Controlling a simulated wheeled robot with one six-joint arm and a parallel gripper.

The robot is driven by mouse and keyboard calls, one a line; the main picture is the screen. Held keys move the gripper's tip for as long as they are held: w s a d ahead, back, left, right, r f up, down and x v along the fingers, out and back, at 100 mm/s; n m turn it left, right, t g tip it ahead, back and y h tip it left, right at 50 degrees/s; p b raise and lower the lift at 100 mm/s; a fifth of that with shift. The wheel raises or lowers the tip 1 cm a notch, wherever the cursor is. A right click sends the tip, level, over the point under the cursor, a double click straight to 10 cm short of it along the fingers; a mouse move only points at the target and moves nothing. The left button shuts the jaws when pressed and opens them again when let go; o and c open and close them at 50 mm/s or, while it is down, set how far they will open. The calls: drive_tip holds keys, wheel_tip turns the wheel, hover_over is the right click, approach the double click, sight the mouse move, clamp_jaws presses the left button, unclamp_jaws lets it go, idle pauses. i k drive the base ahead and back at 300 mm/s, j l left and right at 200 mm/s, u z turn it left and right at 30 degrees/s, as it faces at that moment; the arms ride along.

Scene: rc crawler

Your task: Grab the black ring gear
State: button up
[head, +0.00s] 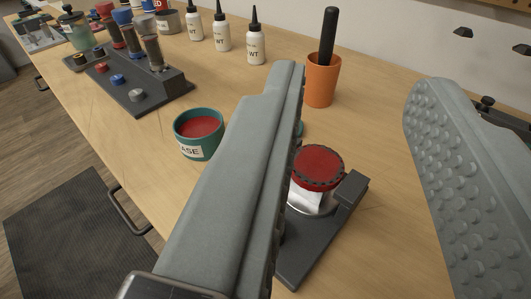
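A dark, toothed rim, which looks like the black ring gear (322,187), surrounds a red disc (318,165) on top of a white and silver cylindrical piece. The piece stands on a dark grey stand (318,240) on the bench. My gripper (357,85) is open, with its two grey padded fingers wide apart. The red-topped piece shows between the fingers, close beside the left finger in the picture, and nothing is held. The left finger hides part of the stand and the left edge of the piece.
A green tub (198,135) with red contents stands left of the left finger. An orange cup (322,80) with a black-handled tool stands behind. White bottles (222,32) and a grey block with several cylinders (135,85) are at the back left. The wooden bench (385,150) is clear right of the stand.

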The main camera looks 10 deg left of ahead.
sight(317, 168)
drive_tip(key=k+l+z, duration=0.35)
drive_tip(key=k+l, duration=0.25)
drive_tip(key=k, duration=0.2)
